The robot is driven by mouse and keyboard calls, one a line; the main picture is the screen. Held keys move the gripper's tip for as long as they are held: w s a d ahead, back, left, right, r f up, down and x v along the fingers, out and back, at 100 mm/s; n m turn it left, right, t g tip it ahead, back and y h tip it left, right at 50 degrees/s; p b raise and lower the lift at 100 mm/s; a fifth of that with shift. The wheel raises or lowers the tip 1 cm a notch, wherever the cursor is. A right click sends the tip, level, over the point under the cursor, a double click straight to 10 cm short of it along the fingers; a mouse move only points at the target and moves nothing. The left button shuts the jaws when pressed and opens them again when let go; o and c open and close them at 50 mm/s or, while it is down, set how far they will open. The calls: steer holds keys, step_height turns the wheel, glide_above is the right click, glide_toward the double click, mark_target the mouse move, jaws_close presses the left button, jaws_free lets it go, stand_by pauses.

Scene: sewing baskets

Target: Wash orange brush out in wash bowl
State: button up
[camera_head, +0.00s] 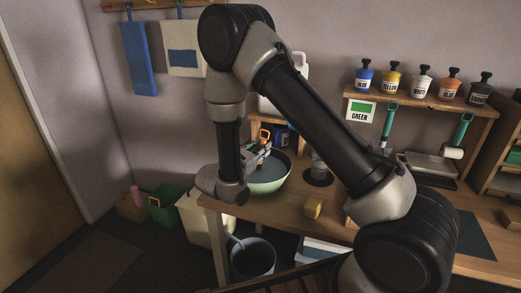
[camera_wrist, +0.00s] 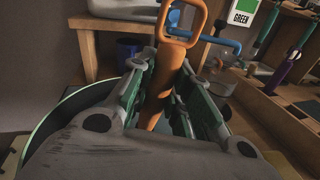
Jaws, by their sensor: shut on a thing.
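The orange brush (camera_wrist: 167,75) has a looped handle end and stands upright between the fingers of my gripper (camera_wrist: 172,92) in the wrist view. My gripper is shut on it. The wash bowl (camera_head: 272,184) is green with dark liquid and stands at the left end of the bench. Its rim (camera_wrist: 42,130) also shows at the left of the wrist view. The brush's lower end is hidden, so I cannot tell whether it touches the liquid.
A yellow sponge (camera_head: 313,208) lies on the bench (camera_head: 285,215). A green-handled roller hangs at the right (camera_head: 462,130) above a tray (camera_head: 432,168). Several labelled paint pots stand on the shelf (camera_head: 430,98). A bucket (camera_head: 252,258) stands on the floor.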

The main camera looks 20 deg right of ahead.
steer(key=shift+s+d+r, duration=0.1)
steer(key=shift+r, duration=0.9)
steer(key=shift+s+d+r, duration=0.1)
steer(key=shift+d+r, duration=0.05)
steer(key=shift+r, duration=0.9)
steer(key=shift+s+d+r, duration=0.1)
steer(key=shift+r, duration=0.9)
steer(key=shift+r, duration=0.1)
steer(key=shift+r, duration=2.4)
